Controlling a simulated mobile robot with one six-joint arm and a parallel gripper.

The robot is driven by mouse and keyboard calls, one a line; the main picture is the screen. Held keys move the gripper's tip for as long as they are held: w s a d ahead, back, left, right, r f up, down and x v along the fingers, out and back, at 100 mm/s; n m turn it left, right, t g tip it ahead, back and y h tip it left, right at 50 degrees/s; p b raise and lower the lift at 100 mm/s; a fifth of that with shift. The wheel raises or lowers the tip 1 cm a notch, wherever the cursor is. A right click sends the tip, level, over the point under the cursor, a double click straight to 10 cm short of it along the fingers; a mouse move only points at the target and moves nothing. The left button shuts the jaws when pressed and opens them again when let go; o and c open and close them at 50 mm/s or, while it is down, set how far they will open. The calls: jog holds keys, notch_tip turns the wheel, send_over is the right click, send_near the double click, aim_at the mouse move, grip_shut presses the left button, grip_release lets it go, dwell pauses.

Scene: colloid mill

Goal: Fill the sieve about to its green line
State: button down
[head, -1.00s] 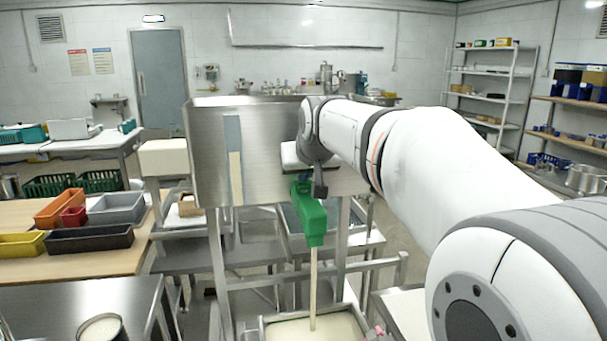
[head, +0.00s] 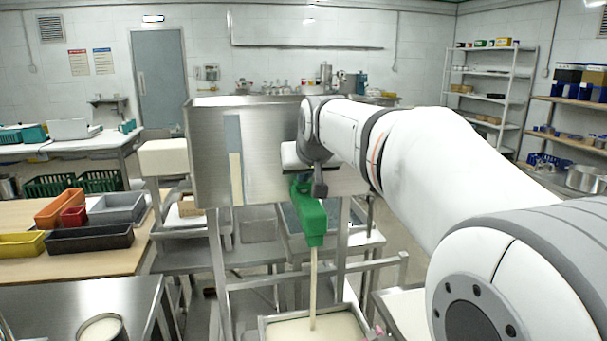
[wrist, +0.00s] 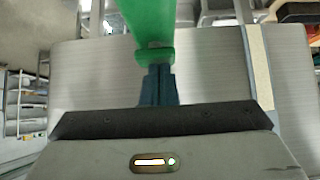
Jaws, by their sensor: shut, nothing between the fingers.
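A green tap (head: 311,217) sits at the front of a steel tank (head: 265,135). A pale cream stream (head: 313,285) falls from it into a square steel-rimmed sieve (head: 263,325) at the bottom edge, where cream product (head: 338,326) covers the visible inside. The sieve's lower part is cut off, and I cannot make out its green line. My gripper (wrist: 158,72) is shut and empty, its dark blue fingers right at the green tap in the wrist view (wrist: 150,25). Whether they touch it is unclear. In the head view my wrist hangs just above the tap.
A strip on the tank front (head: 235,165) shows a cream lower part. Coloured bins (head: 90,237) sit on a wooden table at left. Steel frame legs surround the sieve.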

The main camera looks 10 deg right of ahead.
jog(key=shift+f, duration=0.75)
notch_tip(320, 180, up, 5)
jog(key=p, duration=0.3)
jog(key=shift+r+p, duration=0.2)
jog(key=shift+p, duration=0.15)
jog(key=v, duration=1)
jog(key=shift+b, duration=0.3)
jog(key=shift+r, duration=0.1)
jog(key=s+f+g+p, duration=0.1)
jog(key=s+f+g, duration=0.2)
jog(key=s+f, duration=0.8)
jog(key=s+f+g+p, duration=0.2)
jog(key=s+f, duration=0.9)
jog(key=f, duration=0.6)
jog(key=shift+f+g, duration=0.2)
jog(key=shift+g, duration=0.6)
jog(key=shift+w+d+r, duration=0.1)
jog(key=shift+w, duration=0.1)
